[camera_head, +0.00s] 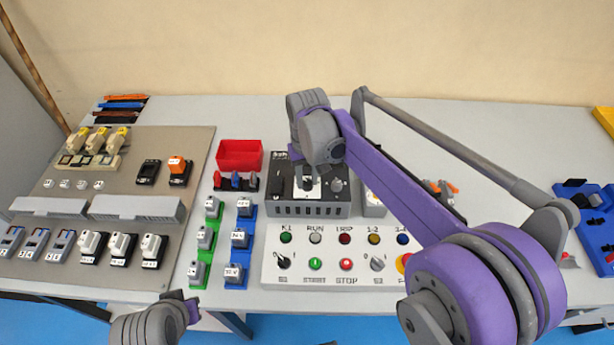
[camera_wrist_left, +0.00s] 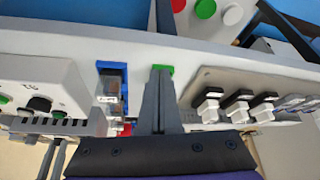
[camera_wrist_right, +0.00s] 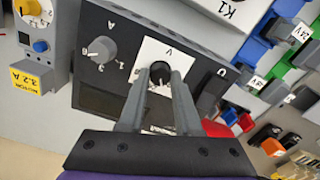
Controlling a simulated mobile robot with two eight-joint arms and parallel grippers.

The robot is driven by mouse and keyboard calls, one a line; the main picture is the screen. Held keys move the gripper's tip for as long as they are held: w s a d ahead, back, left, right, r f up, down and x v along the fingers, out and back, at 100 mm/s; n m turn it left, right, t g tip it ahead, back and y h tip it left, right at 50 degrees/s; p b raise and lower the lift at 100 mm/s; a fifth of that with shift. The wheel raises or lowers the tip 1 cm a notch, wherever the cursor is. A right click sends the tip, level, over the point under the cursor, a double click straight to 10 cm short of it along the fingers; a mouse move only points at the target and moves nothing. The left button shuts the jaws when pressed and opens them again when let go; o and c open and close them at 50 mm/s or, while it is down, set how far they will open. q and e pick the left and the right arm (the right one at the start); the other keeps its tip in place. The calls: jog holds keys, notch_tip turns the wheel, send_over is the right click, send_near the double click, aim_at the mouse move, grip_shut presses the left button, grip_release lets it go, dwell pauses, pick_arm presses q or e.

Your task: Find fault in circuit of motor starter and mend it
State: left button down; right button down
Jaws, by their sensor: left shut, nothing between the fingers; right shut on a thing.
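My right gripper (camera_wrist_right: 160,88) is shut on the black knob (camera_wrist_right: 159,72) marked V on the dark power box (camera_head: 308,208); in the head view my arm partly covers it. A grey knob (camera_wrist_right: 101,49) marked A sits beside it. The white control panel (camera_head: 268,262) carries lamps marked K1, RUN, TRIP, 1-2 and 3-4, with switches and START and STOP buttons below. The grey mounting plate (camera_head: 122,186) on the left bears several relays, breakers and fuses. My left gripper (camera_wrist_left: 160,92) is shut and empty, near the front edge below the green and blue holders.
Green (camera_head: 197,273) and blue (camera_head: 235,274) holders with labelled modules stand between plate and panel. A motor unit (camera_wrist_right: 40,45) with a yellow 3.2 A label stands beside the power box.

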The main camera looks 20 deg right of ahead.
aim_at(308, 182)
jog(key=m, duration=0.6)
jog(key=shift+m, duration=0.4)
dwell(0.3)
jog(key=c, duration=0.6)
grip_release()
notch_tip(308, 182, up, 11)
jog(key=p, duration=0.1)
jog(key=shift+d, duration=0.1)
